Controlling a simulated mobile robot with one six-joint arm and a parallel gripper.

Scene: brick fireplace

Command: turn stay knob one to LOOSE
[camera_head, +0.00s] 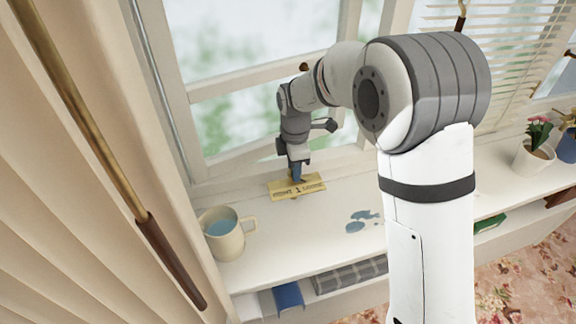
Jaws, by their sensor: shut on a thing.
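A small yellow plate (313,184) lies on the white window sill, below the window frame. It bears the number 1 with lettering on both sides, and the word on the right looks like LOOSE. My gripper (297,178) points down at the plate's middle, just behind the lettering. Its jaws are shut on stay knob one, which they mostly hide. I cannot tell which word the knob points to.
A cream mug (224,238) with blue liquid stands on the sill to the left. A blue puddle (362,220) lies to the right of the plate. A potted flower (536,145) stands far right. A curtain (80,190) and a hanging wand (110,180) border the left.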

